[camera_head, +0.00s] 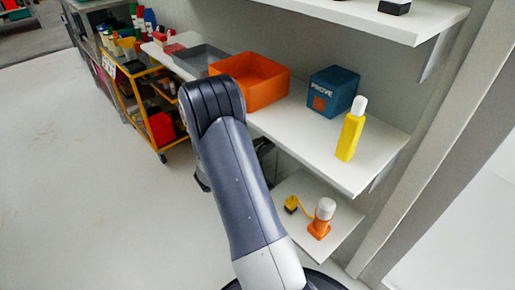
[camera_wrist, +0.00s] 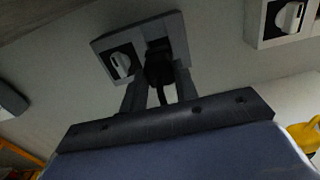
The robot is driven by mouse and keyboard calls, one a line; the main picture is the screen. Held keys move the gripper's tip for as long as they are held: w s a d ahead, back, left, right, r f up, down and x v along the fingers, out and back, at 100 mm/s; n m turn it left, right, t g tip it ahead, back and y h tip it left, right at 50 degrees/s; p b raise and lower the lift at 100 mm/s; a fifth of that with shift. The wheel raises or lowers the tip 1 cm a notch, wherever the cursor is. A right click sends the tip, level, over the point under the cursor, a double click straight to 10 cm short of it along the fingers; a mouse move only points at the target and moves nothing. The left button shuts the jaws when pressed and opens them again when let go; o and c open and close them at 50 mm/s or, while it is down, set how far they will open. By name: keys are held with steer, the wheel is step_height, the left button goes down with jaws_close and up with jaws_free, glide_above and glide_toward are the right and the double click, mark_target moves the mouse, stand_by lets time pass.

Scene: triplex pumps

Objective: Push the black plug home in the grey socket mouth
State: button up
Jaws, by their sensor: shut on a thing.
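In the wrist view, the black plug (camera_wrist: 158,68) is between the two fingers of my gripper (camera_wrist: 158,88), which is shut on it. A dark cable (camera_wrist: 162,97) hangs from the plug towards my palm. The plug's front is at the grey socket plate (camera_wrist: 104,43), on its right half beside a white knob. The plug and my fingers hide the socket mouth, so I cannot tell how deep the plug sits. In the head view, my arm hides the gripper, plug and socket.
Another grey housing with a white knob (camera_wrist: 266,38) is at the wrist view's upper right. In the head view, a shelf (camera_head: 300,130) holds an orange bin (camera_head: 272,92), blue box (camera_head: 333,92) and yellow bottle (camera_head: 351,135). A yellow cart (camera_head: 163,153) stands left; the floor there is clear.

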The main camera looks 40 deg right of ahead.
mark_target(266, 143)
steer(key=shift+d, duration=0.8)
steer(key=shift+w+d, duration=0.15)
steer(key=shift+d, duration=1.3)
stand_by(0.8)
steer(key=o, duration=1)
steer(key=shift+o, duration=0.2)
steer(key=a+p, duration=0.2)
steer(key=a, duration=0.8)
steer(key=shift+s+a+p, duration=0.35)
steer(key=shift+s+a, duration=0.05)
steer(key=shift+d, duration=0.15)
steer(key=d+b, duration=0.1)
steer(key=d, duration=0.2)
steer(key=d+b, duration=0.1)
steer(key=d, duration=0.3)
steer(key=d+b, duration=0.1)
steer(key=d, duration=0.2)
steer(key=shift+w+d, duration=0.2)
steer(key=shift+w, duration=0.2)
steer(key=shift+a, duration=0.5)
